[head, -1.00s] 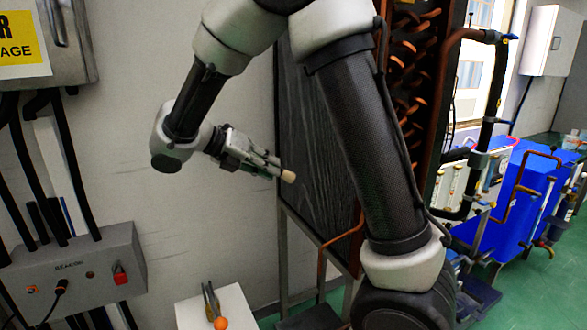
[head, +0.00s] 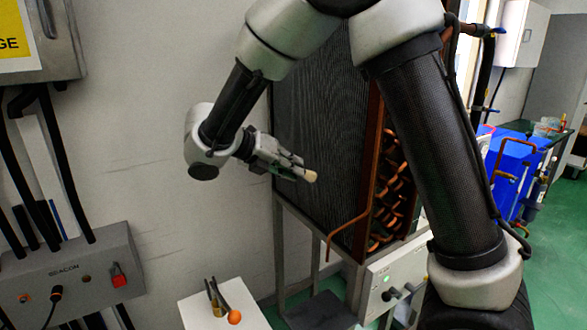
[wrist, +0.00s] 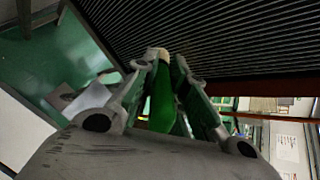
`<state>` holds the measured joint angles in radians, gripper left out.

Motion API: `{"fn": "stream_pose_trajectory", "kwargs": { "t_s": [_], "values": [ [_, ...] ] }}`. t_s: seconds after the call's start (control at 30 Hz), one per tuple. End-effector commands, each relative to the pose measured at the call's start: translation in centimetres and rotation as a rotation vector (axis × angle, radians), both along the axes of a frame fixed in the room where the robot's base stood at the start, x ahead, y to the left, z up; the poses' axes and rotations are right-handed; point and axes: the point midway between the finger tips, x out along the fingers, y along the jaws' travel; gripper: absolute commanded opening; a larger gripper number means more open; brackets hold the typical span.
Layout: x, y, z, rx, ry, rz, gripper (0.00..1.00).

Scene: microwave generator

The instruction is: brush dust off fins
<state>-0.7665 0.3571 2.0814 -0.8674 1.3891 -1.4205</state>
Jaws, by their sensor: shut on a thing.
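The finned panel (head: 318,110) stands upright by the wall, with dark, closely spaced fins and a copper-coloured side. In the wrist view the fins (wrist: 220,35) fill the top. My gripper (head: 290,167) is in front of the panel's lower left part. It is shut on a brush with a green handle (wrist: 162,98) and a pale tip (head: 310,176). The tip (wrist: 155,54) points toward the fins. I cannot tell whether it touches them. The gripper fingers hide part of the handle.
A white stand (head: 190,313) at the bottom holds a dark two-pronged item with an orange ball (head: 234,317). A grey box with cables (head: 75,275) is on the left wall. A copper pipe (head: 350,236) juts out below the panel. Blue equipment (head: 515,165) stands at the right.

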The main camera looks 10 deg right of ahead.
Motion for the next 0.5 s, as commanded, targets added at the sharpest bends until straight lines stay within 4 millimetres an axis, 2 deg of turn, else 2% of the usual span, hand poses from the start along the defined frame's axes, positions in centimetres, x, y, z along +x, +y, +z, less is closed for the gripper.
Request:
{"fn": "stream_pose_trajectory", "kwargs": {
  "t_s": [0.3, 0.5],
  "values": [
    [1.0, -3.3, 0.0, 0.000, 0.000, -0.002, 0.00],
    [1.5, -4.7, 0.0, 0.000, 0.000, -0.002, 0.00]
  ]
}}
